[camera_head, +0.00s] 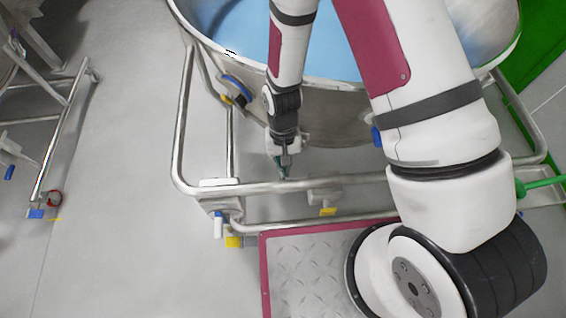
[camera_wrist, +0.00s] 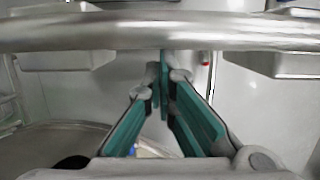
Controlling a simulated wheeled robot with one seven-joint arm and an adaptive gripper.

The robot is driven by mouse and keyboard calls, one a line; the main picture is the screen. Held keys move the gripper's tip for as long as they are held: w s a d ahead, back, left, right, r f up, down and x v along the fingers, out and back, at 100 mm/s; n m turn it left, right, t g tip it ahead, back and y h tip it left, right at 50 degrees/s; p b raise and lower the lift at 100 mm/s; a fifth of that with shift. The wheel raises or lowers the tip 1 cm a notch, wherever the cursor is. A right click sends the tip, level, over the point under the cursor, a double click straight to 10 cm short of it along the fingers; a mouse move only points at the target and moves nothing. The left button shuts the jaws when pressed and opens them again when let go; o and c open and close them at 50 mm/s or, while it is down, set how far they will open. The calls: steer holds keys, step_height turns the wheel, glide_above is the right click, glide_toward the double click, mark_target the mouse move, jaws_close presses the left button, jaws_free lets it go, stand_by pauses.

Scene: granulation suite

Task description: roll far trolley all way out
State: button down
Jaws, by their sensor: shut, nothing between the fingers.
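A steel-framed trolley (camera_head: 178,130) carries a large round bowl with a blue inside (camera_head: 235,30) and stands right in front of me. Its horizontal handle bar (camera_head: 350,180) runs across its near side. A thick steel bar (camera_wrist: 90,32) also crosses the top of the wrist view. My gripper (camera_head: 284,174) points down at the bar, just on its bowl side. In the wrist view my gripper (camera_wrist: 164,62) has its teal fingers closed together at the tips, empty, with the tips at the bar's lower edge. I cannot tell whether they touch it.
Another steel frame on casters (camera_head: 55,150) stands at the left, with clear grey floor (camera_head: 120,190) between it and the trolley. Casters with blue and yellow parts (camera_head: 233,241) sit under the trolley's near corner. A green panel (camera_head: 545,40) is at the upper right.

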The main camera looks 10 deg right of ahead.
steer(key=shift+s+f, duration=0.1)
steer(key=shift+s, duration=1.1)
steer(key=w+p+v, duration=0.1)
steer(key=p+v, duration=0.4)
steer(key=v, duration=0.5)
steer(key=shift+w, duration=0.5)
